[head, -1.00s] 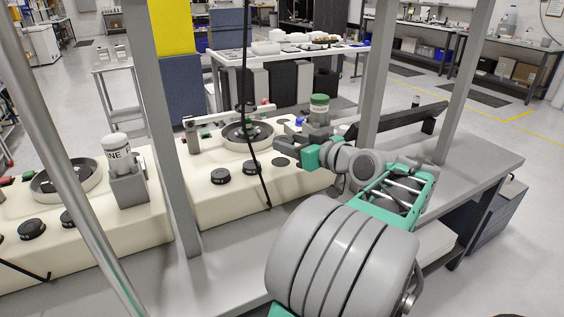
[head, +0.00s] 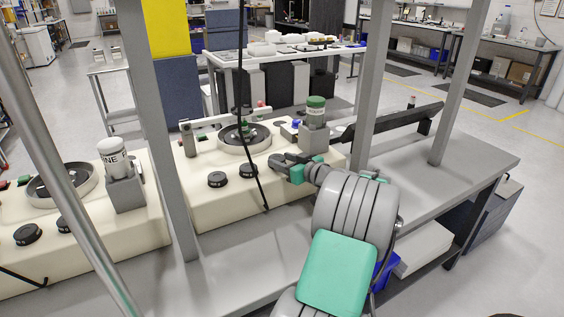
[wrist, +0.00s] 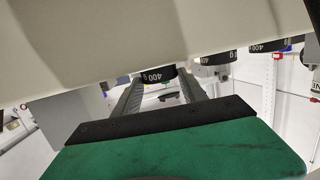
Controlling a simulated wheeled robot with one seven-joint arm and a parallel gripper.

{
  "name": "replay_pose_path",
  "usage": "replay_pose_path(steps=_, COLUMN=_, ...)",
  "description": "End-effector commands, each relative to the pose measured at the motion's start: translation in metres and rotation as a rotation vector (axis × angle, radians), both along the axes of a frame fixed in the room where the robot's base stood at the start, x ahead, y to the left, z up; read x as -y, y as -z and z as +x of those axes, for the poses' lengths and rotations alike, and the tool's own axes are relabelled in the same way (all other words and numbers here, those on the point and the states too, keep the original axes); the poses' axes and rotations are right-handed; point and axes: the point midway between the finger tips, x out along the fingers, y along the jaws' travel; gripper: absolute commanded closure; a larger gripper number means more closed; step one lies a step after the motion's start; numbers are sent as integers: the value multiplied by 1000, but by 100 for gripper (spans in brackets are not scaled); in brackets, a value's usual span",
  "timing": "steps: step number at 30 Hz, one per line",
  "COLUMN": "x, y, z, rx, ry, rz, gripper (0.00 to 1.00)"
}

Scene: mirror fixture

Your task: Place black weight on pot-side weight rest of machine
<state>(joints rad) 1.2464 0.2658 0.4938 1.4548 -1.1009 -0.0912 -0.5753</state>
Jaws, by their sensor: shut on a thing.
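My gripper (head: 279,162) is at the right front of the cream machine (head: 215,203), low by its top. In the wrist view its two fingers (wrist: 160,92) are shut on a black weight (wrist: 156,76) marked 400 g. In the head view that weight is hidden by the gripper; I cannot tell whether it still touches the machine's top. Two more black weights (head: 217,179) (head: 249,170) sit in line to its left. The machine's round pot (head: 244,148) is behind them. I cannot single out the pot-side weight rest.
A grey post (head: 158,130), a thin black cable (head: 240,90) and a metal pole (head: 70,165) cross the view. A second machine (head: 90,240) stands left. The bench at right (head: 430,160) is mostly clear.

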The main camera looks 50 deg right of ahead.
Motion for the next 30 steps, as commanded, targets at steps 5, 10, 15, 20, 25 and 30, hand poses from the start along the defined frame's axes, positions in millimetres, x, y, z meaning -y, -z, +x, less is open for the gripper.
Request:
replay_pose_path(steps=5, x=0, y=3, z=0, rx=2, ry=0, rz=-1, gripper=100)
replay_pose_path(steps=10, x=0, y=3, z=0, rx=-1, ry=0, rz=1, gripper=38)
replay_pose_path(steps=15, x=0, y=3, z=0, rx=-1, ry=0, rz=2, gripper=29)
replay_pose_path(steps=20, x=0, y=3, z=0, rx=-1, ry=0, rz=2, gripper=29)
replay_pose_path(steps=25, x=0, y=-1, z=-11, rx=-2, ry=5, rz=2, gripper=29)
replay_pose_path(steps=30, x=-4, y=-9, z=-51, rx=-1, ry=7, rz=1, gripper=29)
